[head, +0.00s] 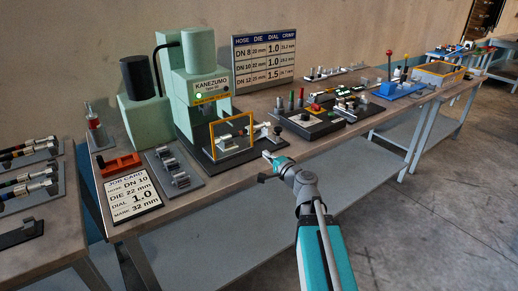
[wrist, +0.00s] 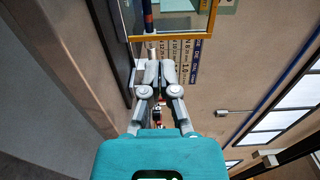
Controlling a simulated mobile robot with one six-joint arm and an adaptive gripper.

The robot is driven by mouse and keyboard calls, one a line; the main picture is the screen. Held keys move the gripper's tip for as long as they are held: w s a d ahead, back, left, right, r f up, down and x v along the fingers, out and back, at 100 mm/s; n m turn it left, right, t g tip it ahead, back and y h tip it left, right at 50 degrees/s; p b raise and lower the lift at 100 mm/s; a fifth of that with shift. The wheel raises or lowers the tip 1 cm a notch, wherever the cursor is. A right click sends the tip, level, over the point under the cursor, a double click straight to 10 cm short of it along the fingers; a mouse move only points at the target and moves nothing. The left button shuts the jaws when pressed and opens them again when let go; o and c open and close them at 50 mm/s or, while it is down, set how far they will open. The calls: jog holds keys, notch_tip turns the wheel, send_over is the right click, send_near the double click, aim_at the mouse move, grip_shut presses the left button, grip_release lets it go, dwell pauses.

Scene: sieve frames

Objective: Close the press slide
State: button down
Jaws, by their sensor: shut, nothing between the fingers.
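The press (head: 200,85) is a pale green machine with a lit green lamp, on a dark base on the bench. A yellow-framed clear panel (head: 210,141) stands at its front; its yellow edge (wrist: 172,37) crosses the top of the wrist view. Which part is the slide is not clear. My gripper (head: 269,156) is shut and empty, in front and to the right of the panel. In the wrist view my closed fingers (wrist: 161,68) point towards the yellow edge and a pale rod (wrist: 151,52) beside it. Whether they touch the rod cannot be told.
A job card (head: 132,194) and a rack of dies (head: 173,169) lie left of the press. A dark fixture (head: 308,125) with small parts stands to the right. A sign board (head: 264,62) stands behind. The bench front near my gripper is clear.

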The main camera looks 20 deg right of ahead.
aim_at(243, 136)
jog(key=x, duration=1.3)
jog(key=shift+w+a+f, duration=0.1)
jog(key=shift+w+a, duration=0.05)
jog(key=shift+w, duration=0.15)
jog(key=shift+w, duration=0.1)
jog(key=x, duration=1.7)
jog(key=shift+w, duration=0.3)
jog(key=shift+w+a, duration=0.1)
jog(key=shift+s, duration=0.65)
jog(key=v, duration=1.3)
jog(key=shift+s+d, duration=0.25)
jog(key=shift+d, duration=0.05)
